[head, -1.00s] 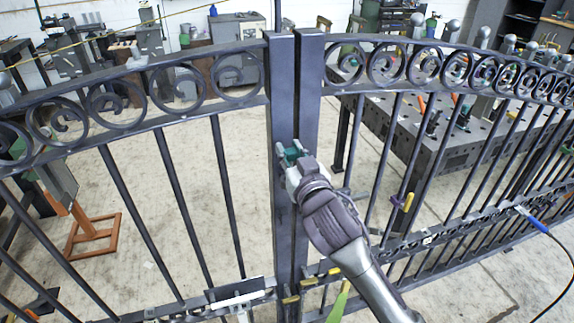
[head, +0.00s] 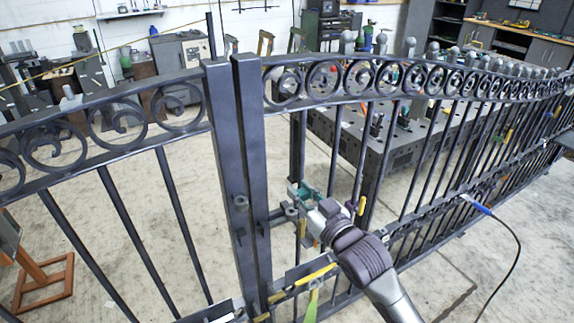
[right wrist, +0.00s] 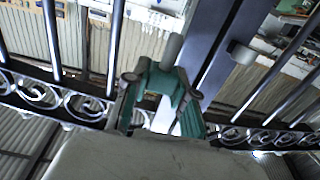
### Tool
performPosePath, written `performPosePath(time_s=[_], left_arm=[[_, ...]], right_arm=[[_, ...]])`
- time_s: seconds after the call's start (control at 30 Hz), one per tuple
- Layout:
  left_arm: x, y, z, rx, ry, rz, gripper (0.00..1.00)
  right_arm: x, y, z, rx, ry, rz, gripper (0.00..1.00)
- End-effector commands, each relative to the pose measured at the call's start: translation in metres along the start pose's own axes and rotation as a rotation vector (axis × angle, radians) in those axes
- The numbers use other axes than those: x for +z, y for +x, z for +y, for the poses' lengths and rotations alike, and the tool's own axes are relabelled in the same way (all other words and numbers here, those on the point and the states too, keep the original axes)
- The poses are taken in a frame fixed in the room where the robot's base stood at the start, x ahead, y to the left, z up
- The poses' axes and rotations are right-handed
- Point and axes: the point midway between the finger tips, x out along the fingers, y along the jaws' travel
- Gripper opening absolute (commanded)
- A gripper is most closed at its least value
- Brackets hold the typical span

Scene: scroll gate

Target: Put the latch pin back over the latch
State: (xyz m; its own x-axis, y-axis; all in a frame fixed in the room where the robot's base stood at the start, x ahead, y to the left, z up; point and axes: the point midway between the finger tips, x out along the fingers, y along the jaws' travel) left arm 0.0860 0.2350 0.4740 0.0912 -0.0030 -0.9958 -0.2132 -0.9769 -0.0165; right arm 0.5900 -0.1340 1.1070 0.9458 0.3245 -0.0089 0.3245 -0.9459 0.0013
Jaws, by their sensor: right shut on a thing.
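The two dark gate posts stand close together: the left post (head: 222,170) and the right post (head: 252,130). A small bracket (head: 240,201) and short metal piece (head: 263,228) sit on them. A grey latch-like fitting (head: 284,212) projects right from the right post. My right gripper (head: 302,194), with green fingers, is right of the posts, close to that fitting. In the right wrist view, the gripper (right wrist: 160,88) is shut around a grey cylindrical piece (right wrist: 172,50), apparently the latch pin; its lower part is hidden. A tab (right wrist: 240,52) shows on the post there. My left gripper is out of view.
Scrollwork and bars of the right gate leaf (head: 340,82) extend behind and right of my arm. A perforated metal table (head: 400,150) stands beyond. Yellow-handled tools (head: 316,275) hang low on the gate. A blue-tipped cable (head: 478,207) lies to the right.

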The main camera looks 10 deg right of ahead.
Motion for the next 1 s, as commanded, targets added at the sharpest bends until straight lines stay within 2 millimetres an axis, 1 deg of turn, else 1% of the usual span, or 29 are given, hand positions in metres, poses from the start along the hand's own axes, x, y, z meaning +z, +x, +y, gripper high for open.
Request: performPosePath(time_s=[0.03, 0.1, 0.2, 0.37, 1.0], left_arm=[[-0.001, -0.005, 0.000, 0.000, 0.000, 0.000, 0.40], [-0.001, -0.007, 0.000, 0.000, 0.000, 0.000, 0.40], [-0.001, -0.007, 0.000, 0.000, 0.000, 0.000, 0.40], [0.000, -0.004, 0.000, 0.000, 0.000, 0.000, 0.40], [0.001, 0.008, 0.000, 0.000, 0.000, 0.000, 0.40]], right_arm=[[0.010, -0.002, 0.006, 0.007, 0.004, -0.003, 0.00], [0.020, -0.005, 0.012, 0.013, 0.003, 0.003, 0.00], [0.027, -0.006, 0.017, 0.019, 0.001, 0.008, 0.00], [0.030, -0.004, 0.017, 0.020, 0.001, 0.011, 0.00], [0.034, 0.015, 0.017, 0.019, 0.002, 0.011, 0.00]])
